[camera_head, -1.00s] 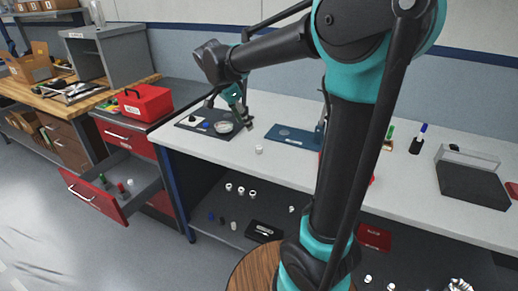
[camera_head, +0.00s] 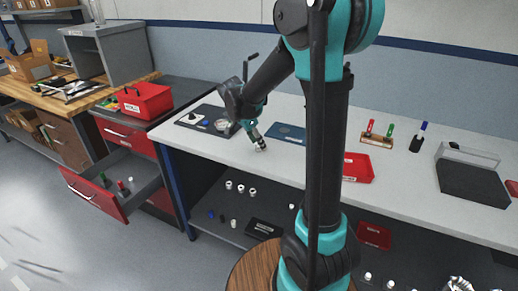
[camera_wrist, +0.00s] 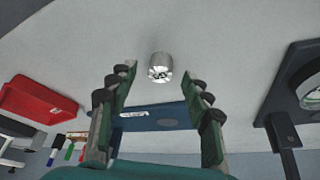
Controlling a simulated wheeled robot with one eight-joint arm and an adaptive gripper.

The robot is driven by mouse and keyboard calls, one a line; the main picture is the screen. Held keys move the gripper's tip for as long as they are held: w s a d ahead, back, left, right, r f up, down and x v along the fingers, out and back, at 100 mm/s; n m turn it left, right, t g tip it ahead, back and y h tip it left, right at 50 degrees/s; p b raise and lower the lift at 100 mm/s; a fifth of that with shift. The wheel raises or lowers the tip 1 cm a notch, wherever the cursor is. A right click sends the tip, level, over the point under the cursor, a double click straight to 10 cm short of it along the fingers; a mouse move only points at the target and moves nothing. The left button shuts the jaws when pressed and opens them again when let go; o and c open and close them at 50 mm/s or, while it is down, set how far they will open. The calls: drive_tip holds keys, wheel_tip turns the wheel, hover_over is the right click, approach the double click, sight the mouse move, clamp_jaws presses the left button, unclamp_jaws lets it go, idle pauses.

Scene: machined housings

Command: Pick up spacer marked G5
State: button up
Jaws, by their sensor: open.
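A small pale metallic cylinder (camera_wrist: 161,66), the likely spacer, stands on the white bench top in the wrist view. No marking on it can be read. My gripper (camera_wrist: 160,72) is open, with its fingers on either side of the line to the cylinder, which shows just beyond and between the tips. In the head view my gripper (camera_head: 260,147) is low over the bench, right at the cylinder, which is mostly hidden there. I cannot tell whether they touch.
A blue plate (camera_head: 288,134) lies behind the cylinder. A dark mat (camera_head: 200,118) with parts lies to the left. A red tray (camera_head: 358,167) and a rack with coloured handles (camera_head: 377,139) stand to the right. Several small cylinders sit on the lower shelf (camera_head: 240,205). A drawer (camera_head: 95,195) stands open.

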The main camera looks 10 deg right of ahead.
drive_tip(key=shift+d+f, duration=0.15)
drive_tip(key=shift+f, duration=0.3)
clamp_jaws()
drive_tip(key=shift+r, duration=0.1)
